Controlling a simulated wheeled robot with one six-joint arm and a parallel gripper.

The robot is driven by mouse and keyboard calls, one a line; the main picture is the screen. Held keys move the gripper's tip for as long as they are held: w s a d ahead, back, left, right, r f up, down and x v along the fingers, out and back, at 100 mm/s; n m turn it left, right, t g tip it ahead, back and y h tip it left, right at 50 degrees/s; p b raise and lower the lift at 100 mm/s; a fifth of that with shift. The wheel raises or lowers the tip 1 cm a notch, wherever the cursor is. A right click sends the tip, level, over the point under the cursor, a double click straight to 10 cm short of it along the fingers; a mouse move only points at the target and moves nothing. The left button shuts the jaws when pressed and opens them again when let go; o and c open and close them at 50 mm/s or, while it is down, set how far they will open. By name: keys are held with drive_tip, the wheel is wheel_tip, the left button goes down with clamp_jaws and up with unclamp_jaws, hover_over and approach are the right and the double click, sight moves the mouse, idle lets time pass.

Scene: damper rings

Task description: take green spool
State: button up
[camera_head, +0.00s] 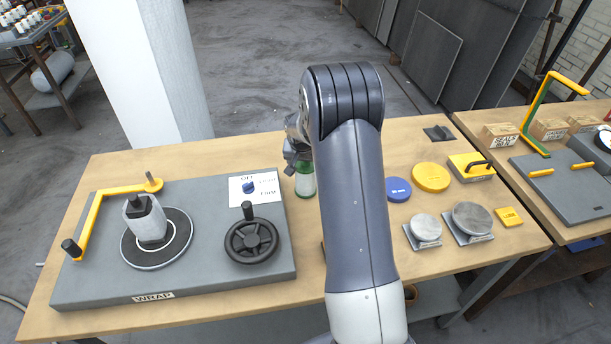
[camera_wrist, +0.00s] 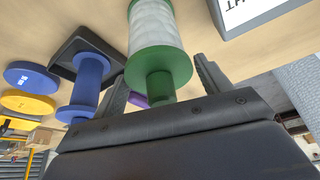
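The green spool (camera_wrist: 158,62), wound with pale thread, stands upright in the head view (camera_head: 305,186), just behind my arm, which hides part of it. In the wrist view its green end lies between the two fingers of my gripper (camera_wrist: 165,90). The fingers are spread apart, with a visible gap between the spool and the right finger. Whether the left finger touches it I cannot tell. In the head view only part of my gripper (camera_head: 296,150) shows, at the top of the spool.
A blue spool (camera_wrist: 88,82) is close beside the left finger, by a black stand (camera_wrist: 70,50). A purple thing (camera_wrist: 138,99) shows behind the fingers. A grey wrap board (camera_head: 90,285) is left; blue (camera_head: 398,189) and yellow discs (camera_head: 431,177) lie right.

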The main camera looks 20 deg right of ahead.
drive_tip(key=c, duration=1)
